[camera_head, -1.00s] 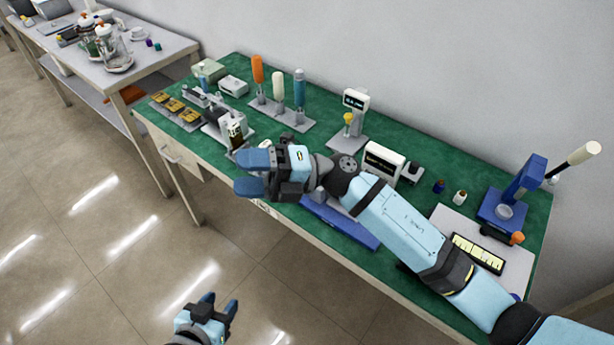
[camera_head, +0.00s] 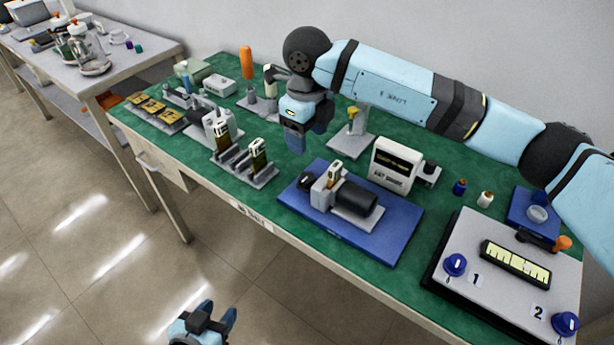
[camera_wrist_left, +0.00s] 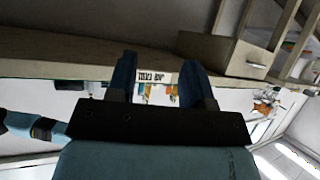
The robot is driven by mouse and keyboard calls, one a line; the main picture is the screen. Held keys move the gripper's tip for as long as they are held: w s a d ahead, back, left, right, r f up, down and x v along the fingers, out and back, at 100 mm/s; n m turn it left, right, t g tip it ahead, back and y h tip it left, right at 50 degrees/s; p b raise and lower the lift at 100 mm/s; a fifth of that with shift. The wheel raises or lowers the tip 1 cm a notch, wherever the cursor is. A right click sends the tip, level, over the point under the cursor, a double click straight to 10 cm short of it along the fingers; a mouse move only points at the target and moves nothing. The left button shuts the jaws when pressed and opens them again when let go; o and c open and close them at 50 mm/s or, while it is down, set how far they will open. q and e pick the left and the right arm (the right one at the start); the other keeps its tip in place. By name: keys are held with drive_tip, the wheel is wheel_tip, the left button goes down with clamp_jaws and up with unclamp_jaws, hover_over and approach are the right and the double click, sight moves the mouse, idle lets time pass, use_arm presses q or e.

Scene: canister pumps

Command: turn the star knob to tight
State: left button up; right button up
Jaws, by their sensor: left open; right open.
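A small yellow knob (camera_head: 354,113) sits on a grey stand (camera_head: 351,145) toward the back of the green bench; its shape is too small to confirm as the star knob. An orange knob (camera_head: 563,243) shows by the control panel at the right. My right gripper (camera_head: 297,141) is open and points down over the bench, left of the stand and apart from it. My left gripper (camera_head: 204,325) is low in front of the bench, over the floor. In the left wrist view, its open fingers (camera_wrist_left: 161,78) are empty.
A blue plate (camera_head: 390,243) carries a black cylinder pump (camera_head: 355,202). A white box (camera_head: 397,166) stands behind it. A panel (camera_head: 475,231) with blue dials is at the right. Grey fixtures (camera_head: 216,133) stand at the left. Green surface is clear between fixtures and blue plate.

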sight(307, 177)
wheel_tip(307, 177, down, 12)
drive_tip(key=shift+f+b, duration=0.1)
drive_tip(key=shift+b, duration=0.5)
drive_tip(key=c, duration=0.9)
